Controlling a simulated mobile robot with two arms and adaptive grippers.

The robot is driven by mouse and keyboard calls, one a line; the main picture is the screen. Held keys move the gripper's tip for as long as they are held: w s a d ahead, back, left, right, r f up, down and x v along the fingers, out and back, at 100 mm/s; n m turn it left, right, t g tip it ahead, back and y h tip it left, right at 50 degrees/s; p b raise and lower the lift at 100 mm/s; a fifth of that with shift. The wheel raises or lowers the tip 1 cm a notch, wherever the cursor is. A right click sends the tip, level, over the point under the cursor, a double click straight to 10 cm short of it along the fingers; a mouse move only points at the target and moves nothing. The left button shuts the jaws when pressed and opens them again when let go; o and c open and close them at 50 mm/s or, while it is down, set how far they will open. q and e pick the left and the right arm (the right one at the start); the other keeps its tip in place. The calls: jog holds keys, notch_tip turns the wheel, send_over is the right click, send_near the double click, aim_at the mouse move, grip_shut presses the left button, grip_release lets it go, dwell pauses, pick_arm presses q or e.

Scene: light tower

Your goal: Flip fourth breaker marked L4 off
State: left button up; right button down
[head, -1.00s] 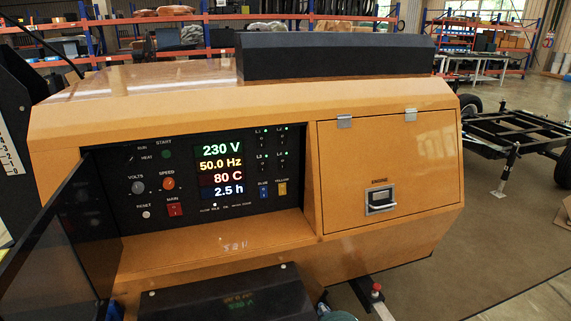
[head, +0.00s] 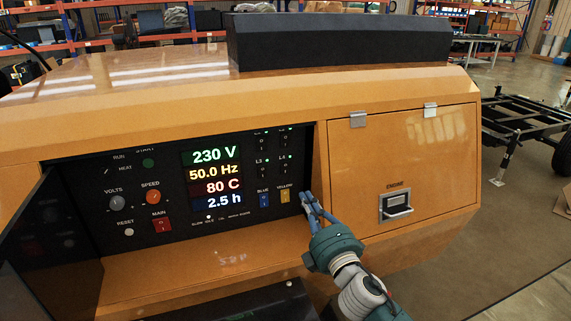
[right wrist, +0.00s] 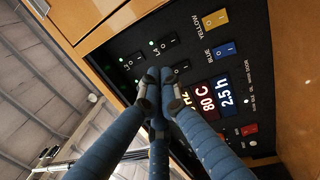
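The breaker L4 (head: 283,169) is a small black switch on the black control panel (head: 105,183), lower right in the breaker group, with a lit green light by its label. In the right wrist view L4 (right wrist: 168,41) lies just beyond the fingertips. My right gripper (head: 306,199) is at the panel's right edge, below and right of L4, beside the yellow switch. In the right wrist view its fingertips (right wrist: 158,76) are drawn close together with nothing between them, and they partly cover the breaker area. Contact with the panel cannot be told. My left gripper is not in view.
L3 (head: 262,172) sits left of L4. The blue switch (head: 264,200) and yellow switch (head: 285,196) lie below. The red main switch (head: 161,225) is lower left. An open dark door (head: 45,245) stands at left; the closed engine door (head: 405,155) is at right.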

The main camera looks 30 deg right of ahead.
jog(key=p, duration=0.2)
send_near(286, 163)
jog(key=w, duration=0.1)
jog(key=x, duration=0.4)
jog(key=shift+w+d+r+p, duration=0.2)
jog(key=shift+w+r+p, duration=0.05)
jog(key=shift+p, duration=0.05)
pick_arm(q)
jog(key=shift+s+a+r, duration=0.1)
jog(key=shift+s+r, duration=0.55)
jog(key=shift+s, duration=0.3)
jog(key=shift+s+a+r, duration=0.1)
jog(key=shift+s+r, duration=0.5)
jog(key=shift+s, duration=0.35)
pick_arm(e)
jog(key=shift+w+d, duration=0.15)
jog(key=shift+w, duration=0.55)
jog(key=shift+w+d+r, duration=0.1)
jog(key=shift+w+r, duration=0.25)
jog(key=shift+s+f, duration=0.1)
jog(key=shift+s, duration=0.1)
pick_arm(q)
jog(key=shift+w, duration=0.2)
pick_arm(e)
jog(key=shift+f, duration=0.1)
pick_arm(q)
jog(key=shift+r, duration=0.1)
